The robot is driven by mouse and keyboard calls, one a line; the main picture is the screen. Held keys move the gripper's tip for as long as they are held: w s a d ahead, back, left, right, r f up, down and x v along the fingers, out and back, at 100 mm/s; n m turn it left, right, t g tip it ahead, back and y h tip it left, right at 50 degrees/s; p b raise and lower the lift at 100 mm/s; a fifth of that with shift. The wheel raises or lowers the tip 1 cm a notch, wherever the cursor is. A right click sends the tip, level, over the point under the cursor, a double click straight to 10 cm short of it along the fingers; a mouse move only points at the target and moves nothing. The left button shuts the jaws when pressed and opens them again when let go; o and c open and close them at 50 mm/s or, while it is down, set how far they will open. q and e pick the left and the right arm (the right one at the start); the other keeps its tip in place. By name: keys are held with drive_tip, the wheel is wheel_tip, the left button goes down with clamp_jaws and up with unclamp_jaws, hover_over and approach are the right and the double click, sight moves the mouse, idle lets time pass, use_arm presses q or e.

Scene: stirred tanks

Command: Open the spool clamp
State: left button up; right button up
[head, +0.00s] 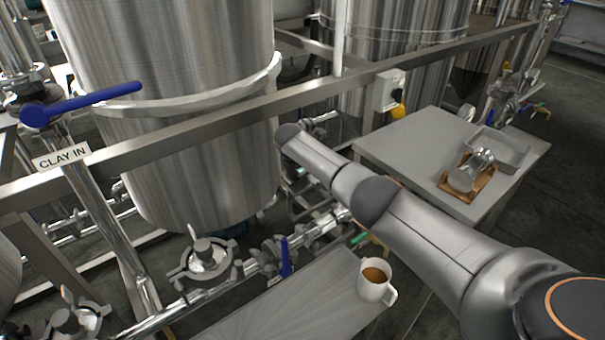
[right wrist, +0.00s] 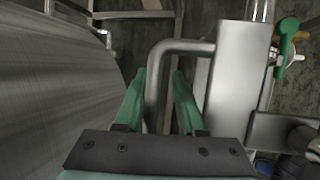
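My right gripper (right wrist: 159,76) shows in the right wrist view with two green fingers spread apart. A bent steel bar (right wrist: 180,47) runs between the fingers, closer to the left one, with a gap on the right; whether it touches is unclear. The bar joins a wide steel body (right wrist: 237,75). In the head view my right arm reaches over the pipework and its gripper is hidden. A round clamp-like fitting (head: 206,256) sits below the big tank, and a steel pipe run with fittings (head: 300,240) lies beside it. I cannot tell which part is the spool clamp. My left gripper is not in view.
A steel rail (head: 150,150) crosses in front of the tank (head: 175,60). A blue-handled valve (head: 85,102) is at left. A mug (head: 375,282) stands on a grey surface (head: 300,305). A grey table (head: 400,150) with a wooden tray (head: 483,188) is at right.

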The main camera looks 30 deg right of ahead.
drive_tip(key=shift+r, duration=0.25)
drive_tip(key=p+v, duration=0.2)
drive_tip(key=v, duration=0.1)
drive_tip(key=shift+w+r+p, duration=0.1)
drive_tip(key=shift+r+p, duration=0.05)
drive_tip(key=shift+p, duration=0.15)
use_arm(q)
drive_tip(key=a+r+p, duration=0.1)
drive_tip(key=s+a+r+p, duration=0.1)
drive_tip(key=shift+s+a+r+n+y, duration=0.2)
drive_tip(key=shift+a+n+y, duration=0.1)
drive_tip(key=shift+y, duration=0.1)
use_arm(e)
drive_tip(key=v, duration=0.9)
drive_tip(key=shift+a, duration=0.1)
